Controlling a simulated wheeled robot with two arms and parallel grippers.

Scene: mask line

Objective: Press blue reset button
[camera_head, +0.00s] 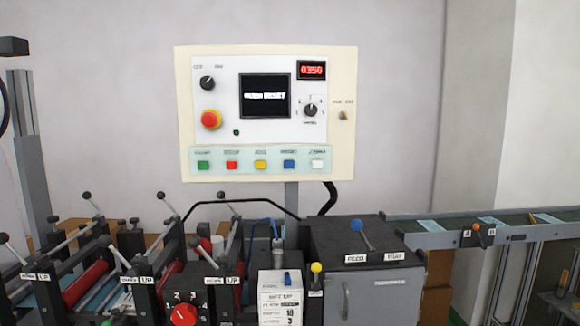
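A cream control panel (184,110) faces me in the upper middle of the head view. Its lower strip has a row of small square buttons: green, red, yellow, blue and white. The blue button (289,164) is second from the right, between the yellow button (260,164) and the white button (317,164). The label above it is too small to read surely. Nothing covers the blue button. Neither of my grippers shows in this view.
A red emergency knob (211,119), a dark screen (265,96) and a red digital display (312,70) are on the panel. Below stand machine frames with levers, a dark cabinet (375,285) with a blue-knobbed lever (361,234), and a conveyor (460,226) at right. Space directly before the panel looks clear.

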